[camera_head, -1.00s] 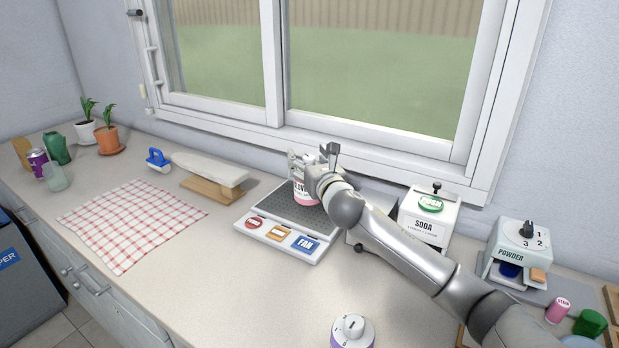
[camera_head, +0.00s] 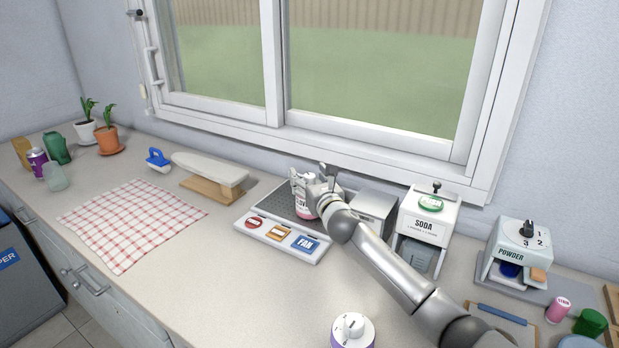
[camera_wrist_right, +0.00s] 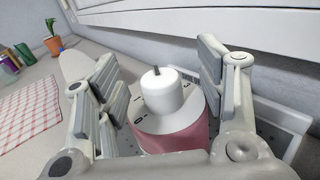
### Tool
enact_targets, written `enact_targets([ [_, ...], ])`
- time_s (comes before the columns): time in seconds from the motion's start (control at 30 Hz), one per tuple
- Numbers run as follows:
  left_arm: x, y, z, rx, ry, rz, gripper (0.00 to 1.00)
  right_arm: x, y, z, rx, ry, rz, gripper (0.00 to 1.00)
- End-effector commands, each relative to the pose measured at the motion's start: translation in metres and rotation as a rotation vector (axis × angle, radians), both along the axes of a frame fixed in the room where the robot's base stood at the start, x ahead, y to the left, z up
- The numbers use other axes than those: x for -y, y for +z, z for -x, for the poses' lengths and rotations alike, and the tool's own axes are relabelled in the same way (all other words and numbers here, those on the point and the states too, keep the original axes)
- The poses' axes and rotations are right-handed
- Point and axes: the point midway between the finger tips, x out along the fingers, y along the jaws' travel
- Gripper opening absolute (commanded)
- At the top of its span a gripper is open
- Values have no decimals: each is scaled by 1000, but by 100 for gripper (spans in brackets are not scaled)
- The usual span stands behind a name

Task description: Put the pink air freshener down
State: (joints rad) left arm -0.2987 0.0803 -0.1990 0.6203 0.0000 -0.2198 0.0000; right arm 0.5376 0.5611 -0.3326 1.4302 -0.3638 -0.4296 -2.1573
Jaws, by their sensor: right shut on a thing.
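The pink air freshener (camera_head: 305,210) is a pink and white can with a white knob-like top. It is upright over the dark grid of the fan unit (camera_head: 277,244), near its right side. I cannot tell whether its base touches the grid. My right gripper (camera_head: 314,183) is shut on it, and its fingers partly hide it. In the right wrist view the pink can (camera_wrist_right: 182,142) sits between the two fingers (camera_wrist_right: 160,95), its top facing the camera. My left gripper is not in view.
A grey metal box (camera_head: 374,206), the soda dispenser (camera_head: 425,228) and the powder dispenser (camera_head: 511,256) stand to the right. A white-topped dial can (camera_head: 352,332) stands in front.

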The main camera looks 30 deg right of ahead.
Motion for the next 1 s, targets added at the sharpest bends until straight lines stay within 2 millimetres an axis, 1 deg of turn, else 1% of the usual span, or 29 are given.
enact_targets([
  [0.1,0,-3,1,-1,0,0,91,0,-4,0,2,0,2,17],
  [0.13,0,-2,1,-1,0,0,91,0,-4,0,0,0,2,68],
  [0.27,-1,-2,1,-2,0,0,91,0,-4,0,-1,0,1,84],
  [0.57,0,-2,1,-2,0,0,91,0,-3,0,-1,0,1,85],
  [0.7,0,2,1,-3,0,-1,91,0,4,0,0,0,-2,85],
  [0.77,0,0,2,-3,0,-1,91,0,0,5,-2,-1,1,85],
  [0.87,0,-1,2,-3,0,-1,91,-2,-1,15,-1,0,2,85],
  [1.0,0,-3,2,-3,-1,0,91,-5,-1,35,-2,0,4,85],
])
